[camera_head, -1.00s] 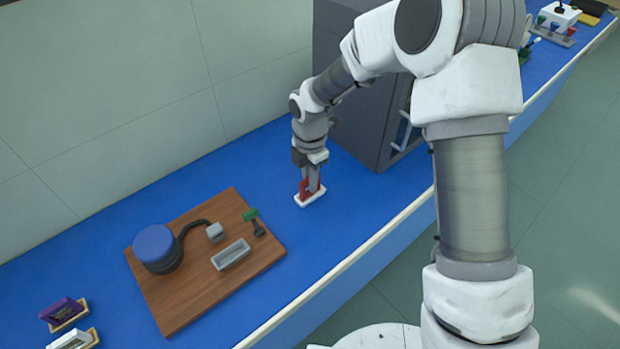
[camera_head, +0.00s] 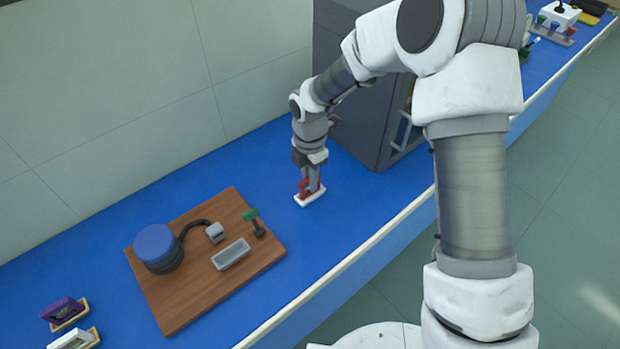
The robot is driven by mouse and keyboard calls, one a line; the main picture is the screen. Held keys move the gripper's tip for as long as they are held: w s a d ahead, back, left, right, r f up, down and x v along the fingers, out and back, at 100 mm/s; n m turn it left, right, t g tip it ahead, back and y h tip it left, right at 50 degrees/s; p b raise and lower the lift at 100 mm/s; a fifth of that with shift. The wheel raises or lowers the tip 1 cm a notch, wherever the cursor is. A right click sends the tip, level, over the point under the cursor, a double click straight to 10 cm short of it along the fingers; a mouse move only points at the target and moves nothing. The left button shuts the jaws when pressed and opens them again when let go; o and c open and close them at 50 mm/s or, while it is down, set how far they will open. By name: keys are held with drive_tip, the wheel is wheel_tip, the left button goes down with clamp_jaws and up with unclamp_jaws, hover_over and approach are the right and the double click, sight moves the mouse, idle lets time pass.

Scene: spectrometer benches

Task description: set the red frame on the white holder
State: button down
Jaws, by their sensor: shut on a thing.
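The red frame (camera_head: 304,187) is between the fingers of my gripper (camera_head: 312,186), which points down and is shut on it. The frame stands upright at the white holder (camera_head: 310,199), a small low block on the blue bench. The frame's lower edge meets the holder's top in the picture; I cannot tell whether it is fully seated. My fingers hide part of the frame.
A large dark grey cabinet (camera_head: 360,100) stands behind and right of my gripper. A wooden board (camera_head: 180,300) with a blue-topped round device (camera_head: 157,247) and a grey tray (camera_head: 231,254) lies left. A purple frame (camera_head: 62,309) in a holder is far left. Blue bench (camera_head: 340,220) is clear in front.

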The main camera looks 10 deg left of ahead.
drive_tip(key=shift+f+b, duration=0.45)
drive_tip(key=shift+f, duration=0.15)
idle(0.3)
drive_tip(key=c, duration=1.1)
unclamp_jaws()
drive_tip(key=shift+c, duration=0.2)
wheel_tip(320, 180, up, 11)
drive_tip(key=p, duration=0.8)
